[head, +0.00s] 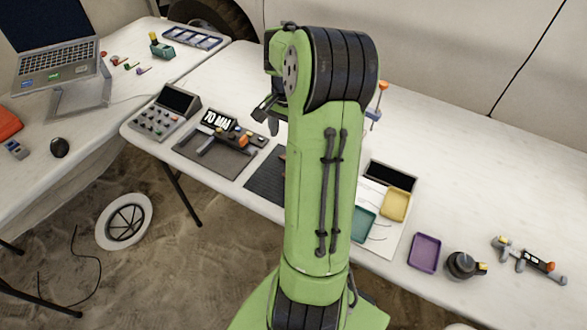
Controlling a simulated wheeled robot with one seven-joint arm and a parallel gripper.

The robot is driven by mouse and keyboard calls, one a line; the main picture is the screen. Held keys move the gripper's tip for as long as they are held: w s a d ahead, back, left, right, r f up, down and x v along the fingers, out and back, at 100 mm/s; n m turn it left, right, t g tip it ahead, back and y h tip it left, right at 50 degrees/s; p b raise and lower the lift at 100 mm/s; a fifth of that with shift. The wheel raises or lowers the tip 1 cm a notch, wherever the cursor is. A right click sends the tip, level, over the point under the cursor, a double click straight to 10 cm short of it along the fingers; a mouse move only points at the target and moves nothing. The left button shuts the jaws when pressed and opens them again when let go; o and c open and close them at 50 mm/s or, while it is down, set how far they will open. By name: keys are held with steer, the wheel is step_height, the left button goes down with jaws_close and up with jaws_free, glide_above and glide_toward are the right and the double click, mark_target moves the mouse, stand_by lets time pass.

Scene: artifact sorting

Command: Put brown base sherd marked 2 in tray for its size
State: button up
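I cannot make out a brown base sherd marked 2. A small reddish-brown edge (283,154) shows beside my arm at the dark mat, too covered to identify. My gripper (267,115) is above the table, left of my arm and beyond the measuring device. Its dark fingertips show in part, and my arm covers the rest, so its opening and any held thing are unclear. A yellow tray (396,205), a teal tray (363,226) partly behind my arm, and a purple tray (425,253) are right of my arm. The yellow, teal and purple trays look empty.
A measuring device (228,145) with a display reading about "70 MM" stands left of the dark ribbed mat (264,179). A button console (164,112) is farther left. A black round object (462,265) and a grey tool (530,260) lie right. The back right table is clear.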

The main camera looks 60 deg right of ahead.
steer(key=f+b, duration=0.1)
steer(key=f, duration=0.4)
steer(key=f+b, duration=0.2)
steer(key=f, duration=0.3)
steer(key=shift+a+f+b, duration=0.2)
steer(key=shift+f+b, duration=0.05)
steer(key=shift+b, duration=0.05)
step_height(320, 180, down, 5)
steer(key=shift+s+b, duration=0.15)
steer(key=shift+b, duration=1.1)
steer(key=shift+r, duration=0.1)
steer(key=shift+c, duration=0.8)
steer(key=c, duration=1.1)
